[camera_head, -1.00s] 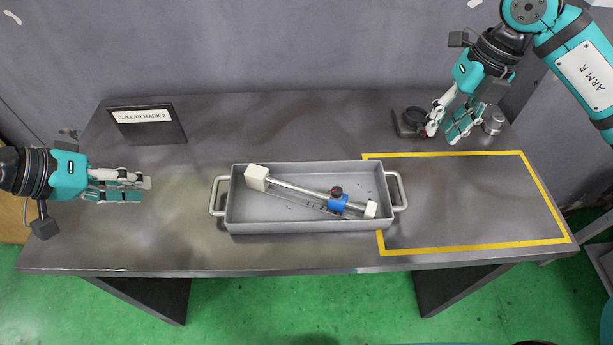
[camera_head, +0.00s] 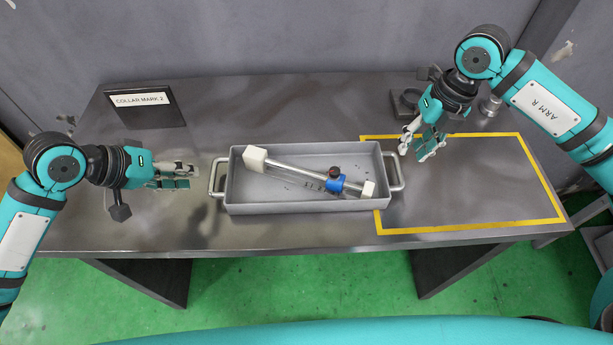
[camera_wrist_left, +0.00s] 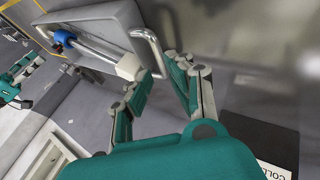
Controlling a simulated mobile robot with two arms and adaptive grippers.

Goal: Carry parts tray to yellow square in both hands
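The grey parts tray (camera_head: 305,207) sits in the middle of the table, its right end overlapping the left edge of the yellow square (camera_head: 470,228). It has a metal handle at each end. My right gripper (camera_head: 415,155) is above and right of the right handle (camera_head: 397,172), fingers apart and empty.
A dark sign reading COLLAR MARK 2 (camera_head: 144,101) stands at the back left. A black holder (camera_head: 408,102) and a small metal cylinder (camera_head: 490,106) are at the back right. The yellow outline's inside is otherwise bare.

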